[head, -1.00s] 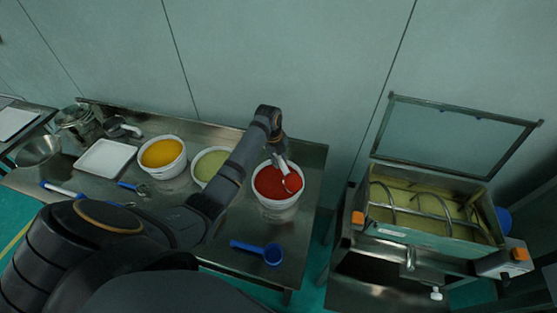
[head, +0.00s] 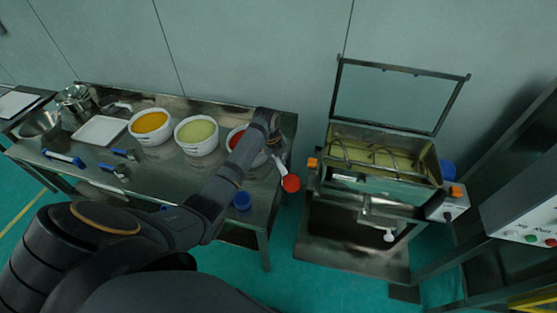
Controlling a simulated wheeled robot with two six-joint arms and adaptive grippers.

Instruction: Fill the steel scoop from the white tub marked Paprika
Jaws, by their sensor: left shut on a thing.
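My left gripper (head: 275,149) is shut on the handle of the steel scoop (head: 281,166). The scoop's bowl shows red powder and hangs beside the table's right edge, to the right of the tub. The white tub with red powder (head: 231,139), at the right end of the row, is partly hidden behind my left arm. Its label cannot be read. My right gripper is not in view.
Tubs of yellow powder (head: 150,122) and green powder (head: 197,131) stand on the steel table. A blue scoop (head: 242,200) lies near its front edge. The open mixer (head: 380,183) stands at right, across a gap of floor.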

